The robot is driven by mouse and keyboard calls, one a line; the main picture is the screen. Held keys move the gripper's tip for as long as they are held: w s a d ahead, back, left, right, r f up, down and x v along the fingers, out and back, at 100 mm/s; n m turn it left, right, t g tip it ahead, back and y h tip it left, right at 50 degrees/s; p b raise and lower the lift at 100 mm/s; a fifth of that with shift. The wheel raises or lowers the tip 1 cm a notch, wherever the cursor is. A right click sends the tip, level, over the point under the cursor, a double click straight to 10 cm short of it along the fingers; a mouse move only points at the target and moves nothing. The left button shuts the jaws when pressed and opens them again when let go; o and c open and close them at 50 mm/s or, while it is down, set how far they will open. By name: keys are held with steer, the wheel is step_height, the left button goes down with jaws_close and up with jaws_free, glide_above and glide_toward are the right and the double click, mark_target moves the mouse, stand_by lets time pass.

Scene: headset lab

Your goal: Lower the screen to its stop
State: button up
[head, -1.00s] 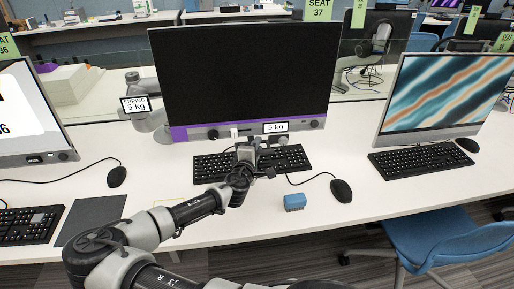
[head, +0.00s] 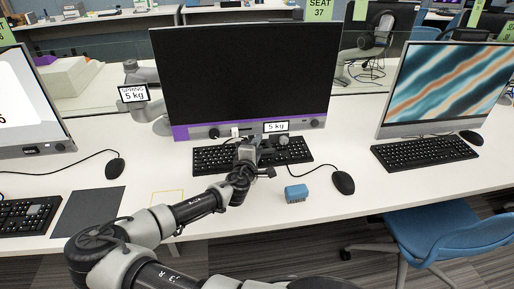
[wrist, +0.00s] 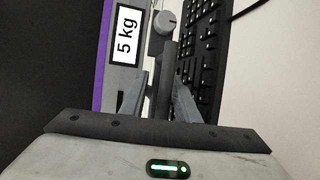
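The middle screen (head: 245,75) is black with a purple strip and grey lower bezel, on a grey arm tagged 5 kg (head: 134,93) at its left. Its lower edge is just above the black keyboard (head: 218,158) in my view. A second 5 kg tag (head: 276,127) and a round knob (head: 284,142) are on the bezel; they also show in the wrist view. My gripper (head: 248,149) is at the screen's lower edge, left of the knob. In the wrist view, its fingers (wrist: 165,95) close around a dark narrow bar (wrist: 170,65) along that edge; the contact is partly hidden.
A blue block (head: 296,193) and a black mouse (head: 343,183) lie on the white desk in front of the screen. A striped screen (head: 445,82) stands right, another screen (head: 28,105) left. A dark mat (head: 88,211) lies front left. A blue chair (head: 440,235) stands front right.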

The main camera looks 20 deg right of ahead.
steer(key=p+v, duration=0.1)
steer(key=v, duration=1.6)
steer(key=shift+s, duration=0.2)
